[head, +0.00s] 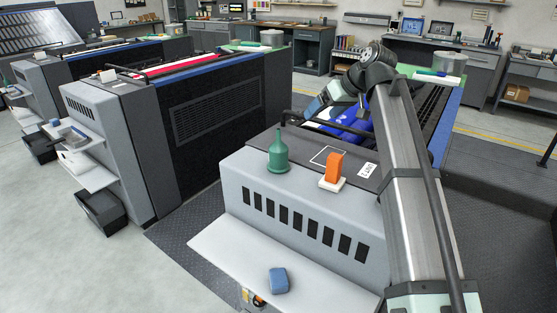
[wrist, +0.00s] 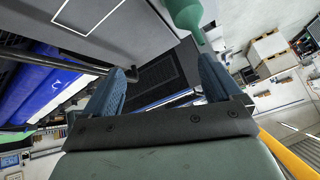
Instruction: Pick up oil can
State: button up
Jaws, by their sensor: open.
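The green oil can (head: 278,158), with a wide base and a narrow spout pointing up, stands upright on the dark mat on top of the near grey press unit. Its green body also shows cut off at the top edge of the wrist view (wrist: 184,9). My gripper (wrist: 162,67) is open, with two blue fingers apart and nothing between them. In the head view my gripper (head: 315,106) is above and behind the can, to its right, and apart from it. The fingertips are hard to make out there.
An orange object on a white base (head: 333,171) stands right of the can, by a white outlined square (head: 328,155). A white card (head: 368,171) lies further right. A dark rail and blue roller (head: 362,128) are behind. A blue block (head: 278,281) lies on the lower shelf (head: 235,258).

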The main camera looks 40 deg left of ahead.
aim_at(278, 140)
jog(key=s+a+f+n, duration=0.1)
jog(key=a+f, duration=0.1)
jog(key=a, duration=0.1)
jog(key=s+a+f+n, duration=0.2)
jog(key=a+f, duration=0.1)
jog(key=s+a+f+n+h, duration=0.1)
jog(key=a+f, duration=0.1)
jog(key=a, duration=0.2)
jog(key=shift+s+f+n+g, duration=0.4)
jog(key=shift+s+x, duration=0.2)
jog(key=shift+x, duration=2.4)
jog(key=shift+c, duration=0.4)
grip_shut()
